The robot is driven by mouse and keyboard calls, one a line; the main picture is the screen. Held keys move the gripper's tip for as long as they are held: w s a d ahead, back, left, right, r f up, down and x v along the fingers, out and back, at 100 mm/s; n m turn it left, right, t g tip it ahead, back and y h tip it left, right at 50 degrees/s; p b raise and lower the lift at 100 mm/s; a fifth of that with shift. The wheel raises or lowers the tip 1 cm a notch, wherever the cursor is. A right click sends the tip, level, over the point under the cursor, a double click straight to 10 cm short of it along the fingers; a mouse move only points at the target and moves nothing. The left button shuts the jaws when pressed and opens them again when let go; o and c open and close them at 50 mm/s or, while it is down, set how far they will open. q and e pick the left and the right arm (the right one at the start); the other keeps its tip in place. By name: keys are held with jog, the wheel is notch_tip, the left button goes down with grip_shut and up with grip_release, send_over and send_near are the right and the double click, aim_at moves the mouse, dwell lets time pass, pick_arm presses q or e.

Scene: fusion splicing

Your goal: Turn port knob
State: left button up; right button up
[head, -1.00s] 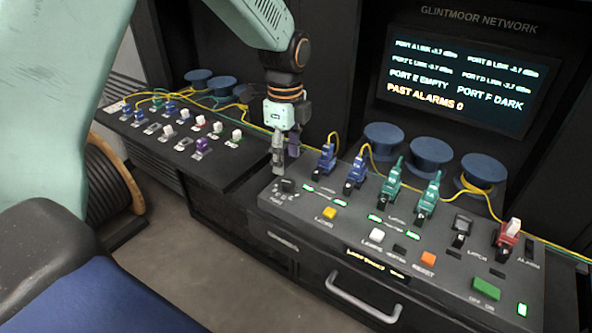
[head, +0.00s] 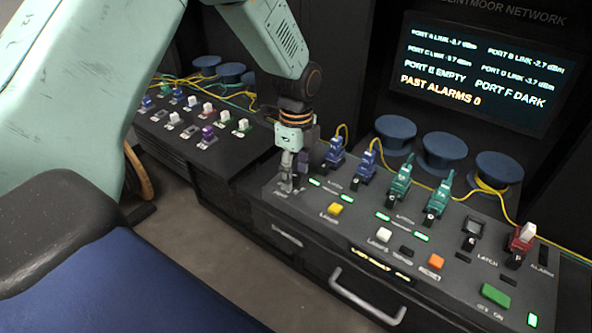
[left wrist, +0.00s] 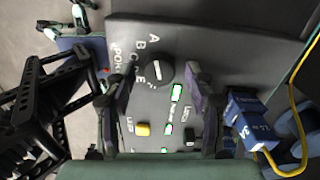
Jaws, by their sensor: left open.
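The port knob (left wrist: 158,73) is a round black dial with a white line across it, in the left wrist view. Letters A to E and the word PORT run around its left side. My left gripper (head: 288,180) is low over the console's left end, fingers pointing down. In the left wrist view my left gripper (left wrist: 154,84) is open, with one finger on each side of the knob and visible gaps. In the head view the fingers mostly hide the knob.
The console (head: 300,225) carries a yellow button (head: 334,209), a white button (head: 384,234), an orange button (head: 435,261) and a green switch (head: 495,295). Blue plugs (head: 335,153) with yellow cable stand close right of the gripper. A screen (head: 480,72) reads PORT F DARK.

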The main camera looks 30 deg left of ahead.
pick_arm(q)
jog(key=shift+s+r, duration=0.1)
jog(key=shift+s, duration=0.1)
jog(key=shift+w+f, duration=0.2)
jog(key=shift+w, duration=0.05)
jog(key=c, duration=0.4)
jog(key=shift+r, duration=0.1)
jog(key=c, duration=0.7)
